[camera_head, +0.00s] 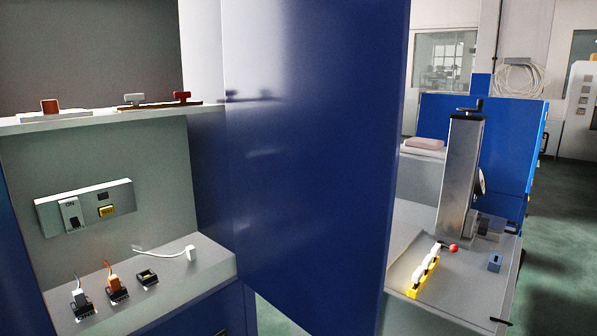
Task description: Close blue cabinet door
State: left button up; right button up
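The blue cabinet door (305,150) stands open in the middle of the head view, its broad glossy face turned toward me. Its left edge meets the cabinet near the cabinet's right side. The cabinet interior (95,170) is grey and open at the left. The door hides part of the room behind it. No handle shows clearly on the door. Neither of my grippers is in view.
The cabinet's upper shelf (60,124) holds red-handled parts. A switch box (88,207) is on its back wall, above a lower shelf (205,270) with connectors. Right of the door, a workbench (455,300) carries a metal column (461,175). Green floor (560,250) is clear at far right.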

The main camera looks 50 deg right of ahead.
aim_at(315, 90)
jog(key=k+l+u, duration=0.1)
jog(key=l, duration=0.3)
jog(key=k+l+u, duration=0.1)
jog(key=l, duration=0.3)
jog(key=k+l, duration=0.25)
jog(key=k+l+u, duration=0.15)
jog(key=l, duration=0.35)
jog(key=k+l+u, duration=0.1)
jog(key=l, duration=0.25)
jog(key=k, duration=0.1)
